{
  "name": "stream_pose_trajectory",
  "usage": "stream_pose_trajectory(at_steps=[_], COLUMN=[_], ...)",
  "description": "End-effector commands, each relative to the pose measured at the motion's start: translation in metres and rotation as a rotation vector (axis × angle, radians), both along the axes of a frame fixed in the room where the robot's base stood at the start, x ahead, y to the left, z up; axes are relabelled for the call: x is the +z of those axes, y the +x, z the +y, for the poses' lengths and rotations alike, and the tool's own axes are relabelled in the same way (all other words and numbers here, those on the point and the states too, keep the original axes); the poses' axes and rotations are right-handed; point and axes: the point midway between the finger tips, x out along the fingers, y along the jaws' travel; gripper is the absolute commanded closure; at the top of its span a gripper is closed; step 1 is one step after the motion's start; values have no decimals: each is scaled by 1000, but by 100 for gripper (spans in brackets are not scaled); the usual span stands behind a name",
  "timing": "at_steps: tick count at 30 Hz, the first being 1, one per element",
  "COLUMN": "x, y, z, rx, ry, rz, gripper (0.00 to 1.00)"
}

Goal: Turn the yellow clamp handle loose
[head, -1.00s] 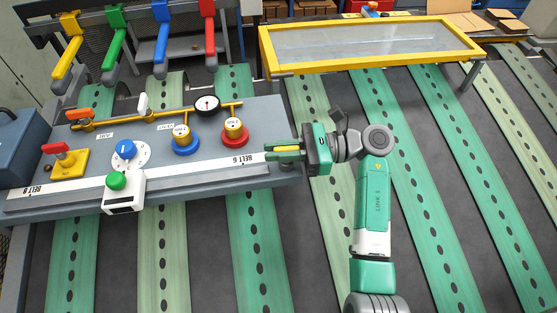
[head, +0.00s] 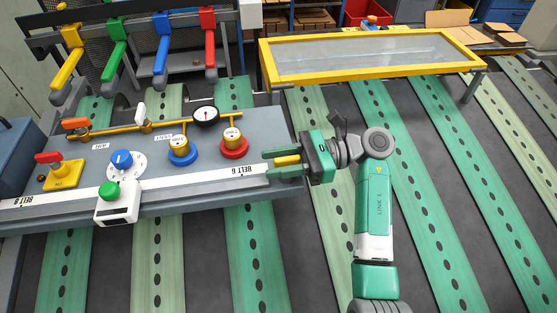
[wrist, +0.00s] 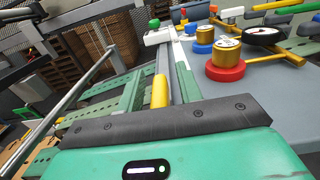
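A short yellow handle (head: 287,160) sticks out at the right end of the white-striped rail, by the BELT 6 label. My gripper (head: 284,162) is around it, one green finger on each side. In the wrist view the yellow handle (wrist: 160,91) stands between the two spread fingers (wrist: 159,94). A gap shows on its left; on the right I cannot tell whether it touches. Its far end and mount are hidden. Another yellow lever (head: 67,72) hangs at the back left, beside green, blue and red ones.
The grey panel (head: 205,165) carries blue and red knobs with brass tops, a gauge (head: 206,117), a blue dial and a green button box (head: 117,203). A yellow-framed clear cover (head: 370,55) stands behind my arm. Green perforated belts run below.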

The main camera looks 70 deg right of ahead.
Motion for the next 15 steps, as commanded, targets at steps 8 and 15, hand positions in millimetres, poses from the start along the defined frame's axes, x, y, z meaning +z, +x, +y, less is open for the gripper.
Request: stream_pose_trajectory(at_steps=[8,15], x=[-1,-2], y=[-5,-44], z=[-4,-31], rx=[-3,-4], ry=[1,1], rz=[1,1], gripper=[65,65])
